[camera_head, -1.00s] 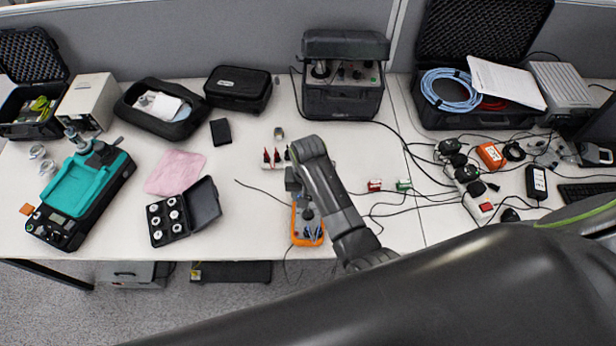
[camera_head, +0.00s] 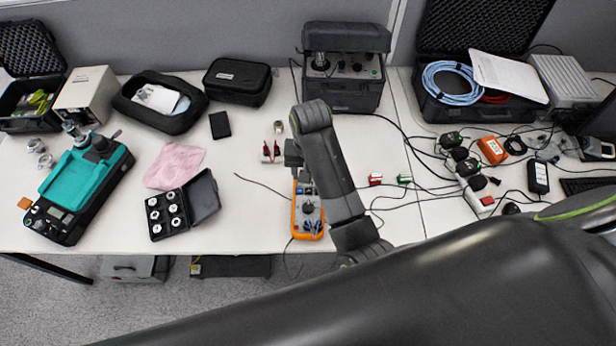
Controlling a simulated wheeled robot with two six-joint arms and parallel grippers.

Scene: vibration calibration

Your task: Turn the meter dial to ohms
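The meter (camera_head: 297,220) has an orange case and lies on the table near its front edge, at the middle of the view. Its dark round dial (camera_head: 308,208) shows on its face, but the setting is too small to read. My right arm comes in from the lower right and reaches over the table. Its gripper (camera_head: 293,160) is over the upper end of the meter, pointing down, and hides that part. Its fingers are too small and dark to tell whether they are open or shut. My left gripper is not in view.
Red and black leads (camera_head: 271,152) lie just beyond the meter. A black case of white weights (camera_head: 170,213), a pink cloth (camera_head: 174,166) and a teal device (camera_head: 80,185) are at left. Cables and plugs (camera_head: 468,168) crowd the right.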

